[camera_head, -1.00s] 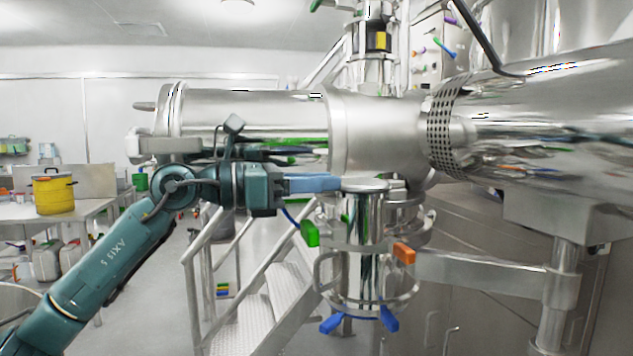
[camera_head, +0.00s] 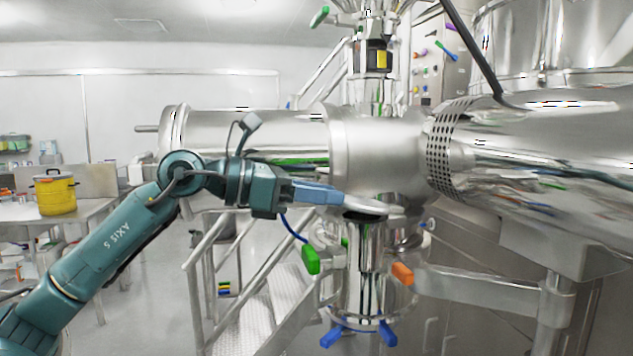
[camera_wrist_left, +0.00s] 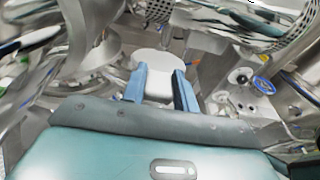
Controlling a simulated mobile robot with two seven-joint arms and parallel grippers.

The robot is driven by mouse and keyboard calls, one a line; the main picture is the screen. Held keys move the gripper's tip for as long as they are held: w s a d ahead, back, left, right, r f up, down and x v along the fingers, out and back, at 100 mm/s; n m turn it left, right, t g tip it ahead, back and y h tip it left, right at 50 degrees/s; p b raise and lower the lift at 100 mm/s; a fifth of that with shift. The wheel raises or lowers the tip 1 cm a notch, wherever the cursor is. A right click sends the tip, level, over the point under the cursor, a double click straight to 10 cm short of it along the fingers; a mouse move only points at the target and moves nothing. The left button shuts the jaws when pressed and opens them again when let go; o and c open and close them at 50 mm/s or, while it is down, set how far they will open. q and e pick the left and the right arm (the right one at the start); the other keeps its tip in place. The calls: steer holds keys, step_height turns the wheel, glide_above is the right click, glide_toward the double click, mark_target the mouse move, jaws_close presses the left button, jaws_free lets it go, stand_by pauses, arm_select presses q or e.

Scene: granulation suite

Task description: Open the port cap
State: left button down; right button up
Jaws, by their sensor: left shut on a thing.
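The port cap (camera_head: 378,205) is a round, pale metal disc at the top of the vertical steel port (camera_head: 366,250), under the horizontal cylinder. It looks tilted, with its left side against my fingers. My left gripper (camera_head: 340,197), with blue fingers, reaches in from the left and is shut on the cap's near edge. In the left wrist view the cap (camera_wrist_left: 163,63) shows as a pale disc beyond and between the two blue fingertips (camera_wrist_left: 160,75). Whether the cap still touches the port rim is hard to tell. My right gripper is out of view.
Green (camera_head: 311,260), orange (camera_head: 402,273) and blue (camera_head: 388,333) handles surround the port. The large horizontal cylinder (camera_head: 250,118) is close above my left arm. Metal stairs (camera_head: 262,305) stand behind. A yellow pot (camera_head: 55,193) sits on a table at left.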

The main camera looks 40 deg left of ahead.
arm_select(q)
steer(key=shift+w+d+r+g, duration=0.15)
steer(key=shift+r+g, duration=0.25)
steer(key=shift+r, duration=0.3)
steer(key=shift+w+d+r+g+y+p, duration=0.2)
steer(key=shift+r+g+y, duration=0.2)
steer(key=shift+r, duration=0.05)
steer(key=shift+w+d+r+g+y+p, duration=0.15)
steer(key=shift+d+r+g+y, duration=0.05)
steer(key=shift+r+g+y, duration=0.2)
steer(key=shift+w+d+r+g+y, duration=0.35)
steer(key=shift+w+r+g+y, duration=0.1)
steer(key=shift+r+g+y, duration=0.25)
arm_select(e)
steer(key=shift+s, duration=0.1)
arm_select(q)
steer(key=shift+f, duration=0.1)
